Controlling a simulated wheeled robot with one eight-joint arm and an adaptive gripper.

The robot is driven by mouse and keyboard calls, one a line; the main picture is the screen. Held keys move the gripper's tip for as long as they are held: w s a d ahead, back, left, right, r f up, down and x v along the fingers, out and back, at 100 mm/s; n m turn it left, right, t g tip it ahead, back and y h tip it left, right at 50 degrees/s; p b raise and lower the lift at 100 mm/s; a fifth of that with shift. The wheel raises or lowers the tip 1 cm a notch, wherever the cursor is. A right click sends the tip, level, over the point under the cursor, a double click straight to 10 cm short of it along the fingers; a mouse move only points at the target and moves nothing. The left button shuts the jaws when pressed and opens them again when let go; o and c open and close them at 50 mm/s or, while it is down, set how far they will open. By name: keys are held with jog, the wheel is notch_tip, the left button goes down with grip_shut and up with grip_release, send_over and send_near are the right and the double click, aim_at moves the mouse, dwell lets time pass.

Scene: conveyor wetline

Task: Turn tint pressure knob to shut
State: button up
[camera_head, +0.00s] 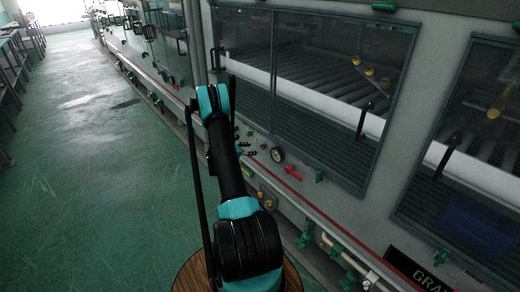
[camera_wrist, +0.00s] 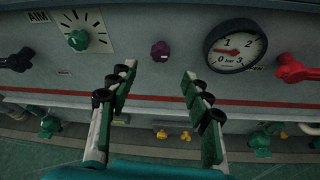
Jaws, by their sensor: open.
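A small purple knob (camera_wrist: 160,51) sits on the grey panel in the wrist view, left of a round pressure gauge (camera_wrist: 235,48) marked in bar. The gauge's needle points left, near the 1. A green dial knob (camera_wrist: 78,40) with tick marks is further left. No readable label shows which one is the tint pressure knob. My gripper (camera_wrist: 157,76) is open and empty. Its two fingers spread below and to either side of the purple knob, apart from it. In the head view the gauge (camera_head: 277,154) shows right of my arm, which hides my gripper.
Below the red stripe are green valves (camera_wrist: 261,141) and yellow fittings (camera_wrist: 161,134). Glazed machine doors (camera_head: 310,80) rise above the panel. The green floor (camera_head: 90,150) at left is open.

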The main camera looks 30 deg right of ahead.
aim_at(262, 148)
jog(key=x, duration=0.8)
grip_shut()
